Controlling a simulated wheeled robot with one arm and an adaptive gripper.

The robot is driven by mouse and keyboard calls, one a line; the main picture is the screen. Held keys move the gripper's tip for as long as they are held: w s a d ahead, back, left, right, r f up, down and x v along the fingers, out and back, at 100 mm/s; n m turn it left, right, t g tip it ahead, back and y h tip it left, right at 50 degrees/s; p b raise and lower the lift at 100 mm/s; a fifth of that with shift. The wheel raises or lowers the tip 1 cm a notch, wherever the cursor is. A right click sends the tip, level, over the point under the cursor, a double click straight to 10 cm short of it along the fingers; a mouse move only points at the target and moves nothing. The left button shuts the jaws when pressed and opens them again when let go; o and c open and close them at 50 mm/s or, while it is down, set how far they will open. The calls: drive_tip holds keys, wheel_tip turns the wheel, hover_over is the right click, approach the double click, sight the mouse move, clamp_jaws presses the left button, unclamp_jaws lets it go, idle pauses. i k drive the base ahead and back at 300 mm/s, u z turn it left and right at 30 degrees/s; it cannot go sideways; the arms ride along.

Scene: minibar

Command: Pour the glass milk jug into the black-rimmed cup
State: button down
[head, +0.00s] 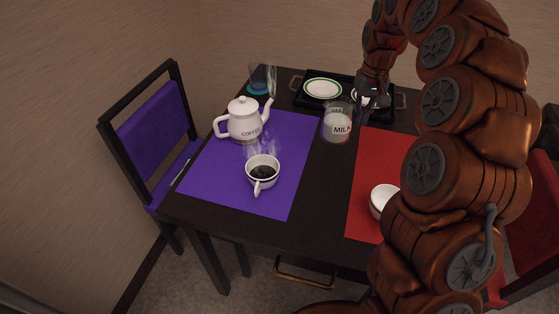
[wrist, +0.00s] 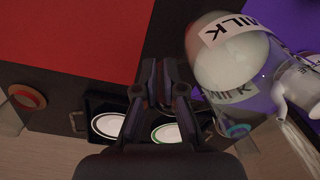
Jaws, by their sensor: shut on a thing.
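The glass milk jug (head: 337,124), clear with a white MILK label and milk inside, is upright near the gap between the two mats. I cannot tell whether it touches the table. My gripper (head: 369,98) is at its right side, shut on it, apparently at the handle, which is mostly hidden. In the wrist view the jug (wrist: 232,62) is right beside the closed fingers (wrist: 162,85). The black-rimmed cup (head: 262,164) is white, holds steaming dark coffee and stands on the purple mat, to the left and front of the jug.
A white coffee pot (head: 243,122) stands on the purple mat (head: 215,186), left of the jug. A blue-based glass (head: 260,80) is behind it. A black tray (head: 308,103) with plates is at the back.

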sight(262, 170)
drive_tip(key=z, duration=0.8)
drive_tip(key=k, duration=0.8)
drive_tip(key=u, duration=2.5)
drive_tip(key=i, duration=0.5)
drive_tip(key=z, duration=0.05)
